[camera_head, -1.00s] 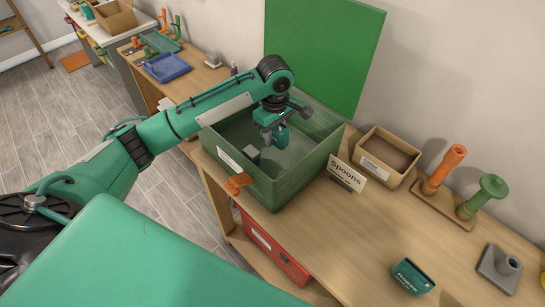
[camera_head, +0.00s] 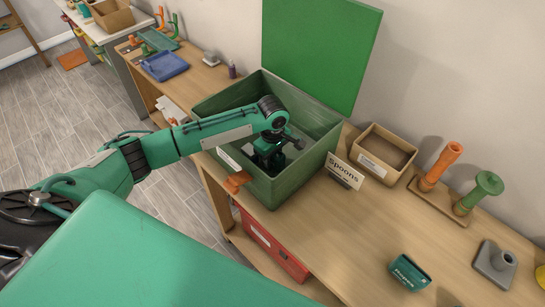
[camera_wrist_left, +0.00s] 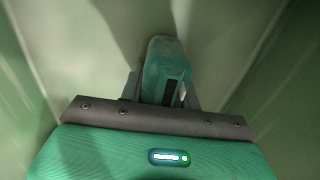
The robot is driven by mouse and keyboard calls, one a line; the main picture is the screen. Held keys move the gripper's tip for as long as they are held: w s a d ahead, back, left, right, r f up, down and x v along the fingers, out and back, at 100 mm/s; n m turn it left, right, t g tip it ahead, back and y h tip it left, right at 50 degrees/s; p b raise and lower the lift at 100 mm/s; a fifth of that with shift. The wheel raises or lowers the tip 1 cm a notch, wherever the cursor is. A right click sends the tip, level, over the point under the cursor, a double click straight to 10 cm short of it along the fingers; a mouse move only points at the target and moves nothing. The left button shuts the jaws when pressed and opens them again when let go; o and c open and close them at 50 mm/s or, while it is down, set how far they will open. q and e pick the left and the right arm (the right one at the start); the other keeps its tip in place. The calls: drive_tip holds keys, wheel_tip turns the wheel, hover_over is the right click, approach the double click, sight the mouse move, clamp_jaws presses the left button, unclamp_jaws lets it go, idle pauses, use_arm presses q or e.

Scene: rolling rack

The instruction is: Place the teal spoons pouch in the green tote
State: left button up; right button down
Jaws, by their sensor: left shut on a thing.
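The green tote (camera_head: 313,174) stands open on the wooden table, with its green lid raised at the back. My left gripper (camera_head: 273,161) reaches down inside it, low between the walls. It is shut on the teal spoons pouch (camera_wrist_left: 166,66), which shows upright between the fingers in the left wrist view. The tote's pale inner walls surround it there. In the head view the arm and wrist hide most of the pouch. I cannot tell whether the pouch touches the tote floor. My right gripper is not in view.
A "spoons" sign (camera_head: 345,171) and an open cardboard box (camera_head: 409,150) stand right of the tote. Another teal pouch (camera_head: 410,273) lies on the table at the front right. Orange and green posts (camera_head: 440,166) stand farther right. A red bin (camera_head: 272,245) sits below the tabletop.

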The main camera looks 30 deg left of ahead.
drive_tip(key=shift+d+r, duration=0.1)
use_arm(q)
drive_tip(key=o, duration=1)
drive_tip(key=shift+f, duration=0.1)
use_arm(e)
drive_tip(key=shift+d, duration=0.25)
use_arm(q)
wheel_tip(320, 180, up, 12)
drive_tip(key=shift+r+b, duration=0.15)
drive_tip(key=shift+b, duration=0.5)
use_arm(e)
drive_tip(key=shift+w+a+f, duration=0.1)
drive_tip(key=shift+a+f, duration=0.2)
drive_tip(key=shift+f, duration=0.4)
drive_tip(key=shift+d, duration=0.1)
